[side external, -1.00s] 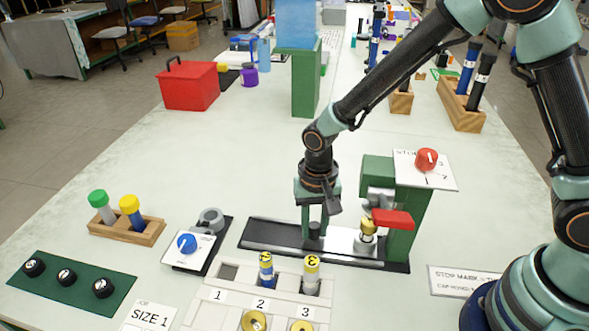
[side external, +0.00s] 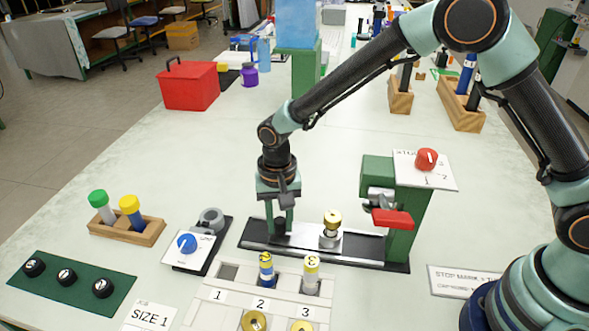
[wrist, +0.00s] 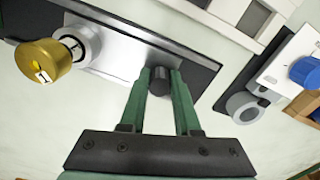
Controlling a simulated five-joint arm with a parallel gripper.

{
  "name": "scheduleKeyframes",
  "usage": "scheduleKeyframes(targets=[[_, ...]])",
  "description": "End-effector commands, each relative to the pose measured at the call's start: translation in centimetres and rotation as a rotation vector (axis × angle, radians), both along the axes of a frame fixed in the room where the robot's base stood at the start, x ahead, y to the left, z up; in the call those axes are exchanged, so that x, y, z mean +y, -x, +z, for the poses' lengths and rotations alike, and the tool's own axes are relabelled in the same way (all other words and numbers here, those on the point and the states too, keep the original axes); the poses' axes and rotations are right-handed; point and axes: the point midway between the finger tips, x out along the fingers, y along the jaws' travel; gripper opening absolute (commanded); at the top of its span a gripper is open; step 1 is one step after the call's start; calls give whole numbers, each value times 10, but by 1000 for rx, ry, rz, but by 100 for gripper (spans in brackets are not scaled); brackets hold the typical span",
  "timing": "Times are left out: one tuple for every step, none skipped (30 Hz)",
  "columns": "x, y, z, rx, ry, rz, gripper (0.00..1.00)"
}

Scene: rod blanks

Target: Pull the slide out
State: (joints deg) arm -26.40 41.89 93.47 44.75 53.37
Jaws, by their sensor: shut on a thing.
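The slide (side external: 305,237) is a silver plate on a black base track (side external: 375,262). It stands out to the left of the green press (side external: 402,205) with the red handle. A gold-capped piece marked 1 (side external: 332,220) stands upright in a round holder on the slide; it also shows in the wrist view (wrist: 45,62). My gripper (side external: 279,230) is shut on the slide's dark knob (wrist: 159,80), at the slide's left end. In the wrist view its two green fingers sit on either side of the knob.
A pale rack (side external: 228,297) with numbered slots holds capped rods in front of the track. A blue-knob unit (side external: 187,243) is left of the track, near a wooden block (side external: 150,232) with green- and yellow-capped rods. A red box (side external: 188,86) stands farther back.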

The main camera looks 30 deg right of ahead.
Motion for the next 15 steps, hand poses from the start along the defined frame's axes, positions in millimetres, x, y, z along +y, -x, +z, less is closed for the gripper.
scheduleKeyframes(targets=[[7,-7,0,-4,-2,2,0],[10,-10,0,-4,-2,1,0],[14,-14,0,-5,-3,1,0],[17,-17,0,-4,-1,1,0],[19,-20,0,-5,-3,0,0],[23,-23,0,-5,-3,0,0],[24,-25,0,-4,-2,0,0],[26,-27,1,-5,-3,0,0],[28,-28,0,-4,-2,0,0],[29,-29,1,-5,-3,0,0],[30,-30,1,-4,-2,0,0],[31,-31,1,-4,-2,0,0],[31,-31,1,-5,-3,0,0],[32,-32,1,-6,-4,1,0],[32,-32,1,-8,-4,1,0]])
